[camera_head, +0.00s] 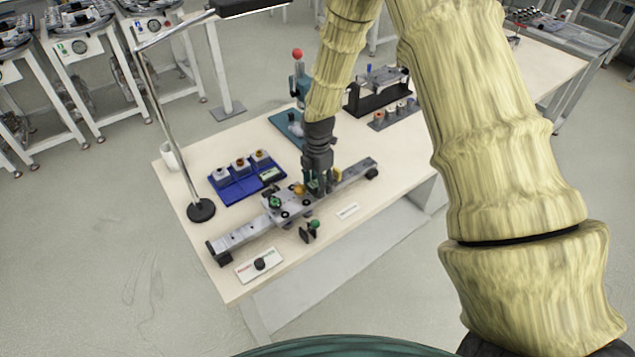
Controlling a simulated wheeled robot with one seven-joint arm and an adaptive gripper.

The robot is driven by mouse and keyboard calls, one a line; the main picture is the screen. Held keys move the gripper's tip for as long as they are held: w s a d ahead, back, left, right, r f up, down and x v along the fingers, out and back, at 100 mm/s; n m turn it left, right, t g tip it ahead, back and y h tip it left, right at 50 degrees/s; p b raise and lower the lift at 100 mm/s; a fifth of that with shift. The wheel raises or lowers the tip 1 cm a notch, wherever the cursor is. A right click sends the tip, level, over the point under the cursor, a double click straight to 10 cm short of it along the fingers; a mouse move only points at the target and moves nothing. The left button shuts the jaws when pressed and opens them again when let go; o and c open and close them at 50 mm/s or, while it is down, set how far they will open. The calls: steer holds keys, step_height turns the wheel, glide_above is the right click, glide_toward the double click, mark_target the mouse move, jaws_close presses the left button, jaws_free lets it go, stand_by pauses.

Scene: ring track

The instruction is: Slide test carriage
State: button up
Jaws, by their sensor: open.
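A long grey metal rail (240,237) lies diagonally along the front of the table, from lower left to upper right, with dark end feet. A flat metal carriage (293,207) sits near the middle of the rail, with green and dark knobs and yellow parts on it. My gripper (316,190) points down over the right part of the carriage, its fingertips close to the yellow and green parts. The gripper is open. It hides part of the carriage, and I cannot tell whether the fingers touch it.
On the pale table (200,160) are a blue tray (238,194) with small holders, a lamp stand (201,210), a red-knobbed press (298,75) and a black stand (375,97). A green-knobbed piece (312,227) and a white label plate (259,265) lie before the rail.

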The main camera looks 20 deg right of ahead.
step_height(320, 180, up, 12)
stand_by(0.6)
steer(key=shift+a+f, duration=0.15)
stand_by(0.3)
